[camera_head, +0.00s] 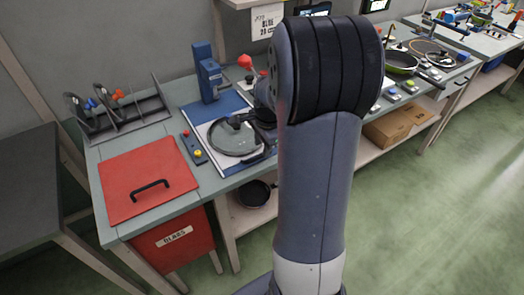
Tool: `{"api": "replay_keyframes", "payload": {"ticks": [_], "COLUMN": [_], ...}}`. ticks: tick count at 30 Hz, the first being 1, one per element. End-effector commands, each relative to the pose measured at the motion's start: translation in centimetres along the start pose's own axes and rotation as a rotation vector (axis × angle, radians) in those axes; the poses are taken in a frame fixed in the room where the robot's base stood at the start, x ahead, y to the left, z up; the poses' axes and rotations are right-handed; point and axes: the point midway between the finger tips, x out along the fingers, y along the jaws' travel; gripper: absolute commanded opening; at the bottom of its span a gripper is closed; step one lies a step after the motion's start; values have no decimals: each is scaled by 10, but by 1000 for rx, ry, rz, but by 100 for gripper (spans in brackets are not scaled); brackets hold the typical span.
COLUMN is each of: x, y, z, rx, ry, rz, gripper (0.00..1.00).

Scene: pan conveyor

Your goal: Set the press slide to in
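The press has a blue upright (207,75) at the back of the bench, left of my arm. In front of it lies a white and blue base (205,118). A round glass lid with a dark knob (232,142) rests there, toward the front of the base and away from the upright. I cannot tell the slide apart from the base. My gripper (260,125) seems to be the dark shape at the lid's right side, mostly hidden behind my own arm. Its fingers are too small and covered to tell open or shut, or whether they touch anything.
A red hatch with a black handle (150,185) lies left, above a red bin labelled glass (175,245). A button box (194,147) sits between hatch and press. A grey rack (120,110) stands behind. A pan (254,193) is on the lower shelf. Floor at right is clear.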

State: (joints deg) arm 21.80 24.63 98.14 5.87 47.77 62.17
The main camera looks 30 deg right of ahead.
Motion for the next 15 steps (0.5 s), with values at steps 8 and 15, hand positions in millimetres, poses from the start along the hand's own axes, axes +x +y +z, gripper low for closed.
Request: {"api": "replay_keyframes", "payload": {"ticks": [8, 15], "x": [35, 40], "y": [0, 0], "z": [1, 0], "rx": [-1, -2], "ry": [-1, 0], "rz": [1, -1], "gripper": [33, 33]}}
